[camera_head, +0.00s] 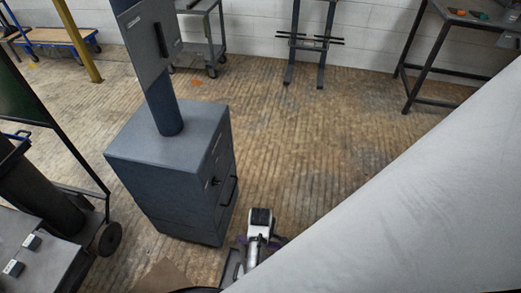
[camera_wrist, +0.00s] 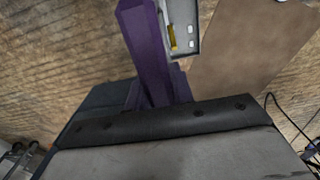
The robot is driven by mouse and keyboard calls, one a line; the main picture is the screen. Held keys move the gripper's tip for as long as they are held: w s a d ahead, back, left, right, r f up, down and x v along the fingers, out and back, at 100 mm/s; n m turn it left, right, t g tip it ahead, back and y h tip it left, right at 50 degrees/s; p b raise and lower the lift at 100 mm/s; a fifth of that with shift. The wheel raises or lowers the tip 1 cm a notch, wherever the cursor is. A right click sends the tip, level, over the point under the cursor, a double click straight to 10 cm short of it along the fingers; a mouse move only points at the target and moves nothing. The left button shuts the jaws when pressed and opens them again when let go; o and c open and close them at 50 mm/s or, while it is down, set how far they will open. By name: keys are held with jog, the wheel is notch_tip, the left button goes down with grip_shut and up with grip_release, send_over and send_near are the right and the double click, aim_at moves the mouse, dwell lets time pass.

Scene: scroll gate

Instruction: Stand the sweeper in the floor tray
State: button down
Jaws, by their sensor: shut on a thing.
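My gripper (camera_head: 259,240) shows low in the head view, white and black with purple beside it, just right of the grey cabinet's foot. In the wrist view a purple finger (camera_wrist: 148,55) of it runs down the upper middle. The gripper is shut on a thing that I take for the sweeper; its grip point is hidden. A broad grey piece with a bolted black strip (camera_wrist: 165,125) fills the bottom of the wrist view and seems to be part of it. I cannot make out the floor tray for sure.
A grey cabinet (camera_head: 165,185) with a post stands left of my gripper. A brown sheet (camera_wrist: 245,50) lies on the floor. A dark bin (camera_head: 35,195) and wheeled frame are at the left. A cart (camera_head: 205,35), rack (camera_head: 308,42) and table (camera_head: 460,20) stand farther back. The middle floor is clear.

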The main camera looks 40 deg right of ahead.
jog(key=shift+f, duration=0.15)
jog(key=c, duration=1.2)
grip_release()
jog(key=shift+o, duration=0.4)
jog(key=shift+s+f, duration=0.1)
jog(key=shift+f, duration=0.1)
notch_tip(320, 180, up, 14)
jog(key=b, duration=0.1)
jog(key=shift+b, duration=0.3)
